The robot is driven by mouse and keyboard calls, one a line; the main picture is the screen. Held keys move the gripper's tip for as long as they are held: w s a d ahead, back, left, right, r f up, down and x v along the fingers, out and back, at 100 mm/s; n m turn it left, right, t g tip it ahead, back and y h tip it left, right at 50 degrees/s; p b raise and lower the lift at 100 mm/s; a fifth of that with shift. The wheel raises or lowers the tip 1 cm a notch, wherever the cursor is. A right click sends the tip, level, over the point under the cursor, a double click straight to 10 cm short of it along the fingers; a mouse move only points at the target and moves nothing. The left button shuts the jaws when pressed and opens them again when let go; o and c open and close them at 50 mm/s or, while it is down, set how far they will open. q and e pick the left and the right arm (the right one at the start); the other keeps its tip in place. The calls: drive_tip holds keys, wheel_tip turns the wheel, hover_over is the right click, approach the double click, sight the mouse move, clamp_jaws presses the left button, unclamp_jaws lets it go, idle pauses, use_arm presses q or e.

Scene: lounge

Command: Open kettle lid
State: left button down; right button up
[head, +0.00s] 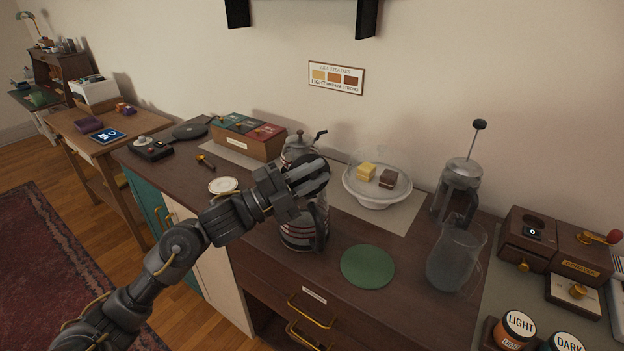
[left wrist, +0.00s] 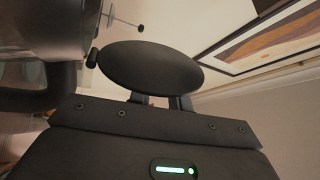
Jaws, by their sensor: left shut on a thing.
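The kettle (head: 302,236) stands on the dark wooden cabinet top, with a striped body and a dark handle on its right side. My left gripper (head: 304,181) reaches over the top of it from the left and hides most of its upper part. The gripper is shut on a dark round disc, which looks like the kettle lid (left wrist: 150,68). In the left wrist view the disc fills the space just beyond the fingers. Whether the lid is raised from the rim is hidden. My right gripper is not in view.
A metal pot (head: 300,150) with a crank stands close behind. A domed cake stand (head: 377,191) and French press (head: 458,190) are to the right. A glass pitcher (head: 453,262) stands near the front edge. A green round mat (head: 368,266) lies bare beside the kettle.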

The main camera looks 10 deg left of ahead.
use_arm(q)
drive_tip(key=shift+s+m, duration=0.15)
drive_tip(key=shift+m, duration=0.15)
drive_tip(key=shift+d, duration=0.1)
drive_tip(key=c, duration=1.4)
unclamp_jaws()
drive_tip(key=shift+c, duration=0.2)
drive_tip(key=shift+o, duration=0.4)
drive_tip(key=shift+f, duration=0.1)
